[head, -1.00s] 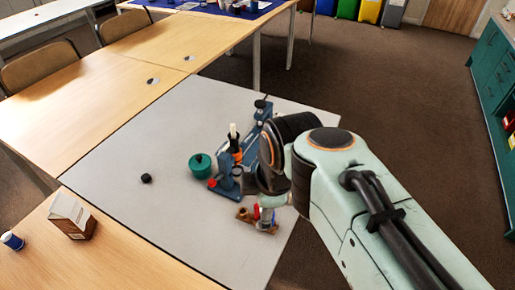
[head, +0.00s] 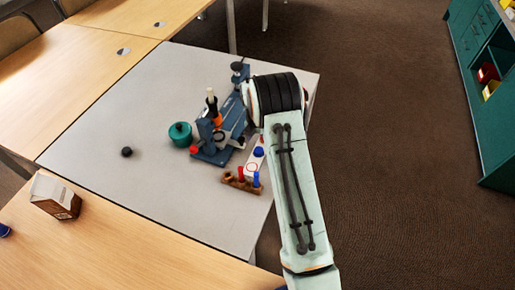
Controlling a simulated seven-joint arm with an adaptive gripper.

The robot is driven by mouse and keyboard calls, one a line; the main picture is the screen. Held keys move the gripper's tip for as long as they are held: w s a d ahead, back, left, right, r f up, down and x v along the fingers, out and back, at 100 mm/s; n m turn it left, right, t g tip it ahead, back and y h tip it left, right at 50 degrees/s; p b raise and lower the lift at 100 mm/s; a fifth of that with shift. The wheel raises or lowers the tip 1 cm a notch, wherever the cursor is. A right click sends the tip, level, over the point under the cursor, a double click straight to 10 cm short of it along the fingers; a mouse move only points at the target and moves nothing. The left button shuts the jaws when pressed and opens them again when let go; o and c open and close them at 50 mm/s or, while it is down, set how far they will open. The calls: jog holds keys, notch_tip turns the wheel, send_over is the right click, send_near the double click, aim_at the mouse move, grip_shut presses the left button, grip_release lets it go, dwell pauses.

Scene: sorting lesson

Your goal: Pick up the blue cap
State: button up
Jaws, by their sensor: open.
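A blue cap (head: 258,152) sits on a pale strip with a red ring on it, at the right side of the grey table (head: 130,200). The dark wrist joint of my arm is above and just behind the cap in the picture. My gripper's fingers are hidden behind my wrist and cannot be made out. No hold on the cap shows.
A wooden rack (head: 235,184) with a red and a blue piece stands just in front of the cap. A blue bench device (head: 207,157) and a green lidded pot (head: 180,134) are to the left. A black knob (head: 127,152) lies farther left.

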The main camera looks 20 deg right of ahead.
aim_at(258, 150)
jog(key=f, duration=0.4)
jog(key=shift+w+d, duration=0.1)
jog(key=shift+d, duration=0.1)
jog(key=shift+c, duration=0.3)
jog(key=c, duration=0.7)
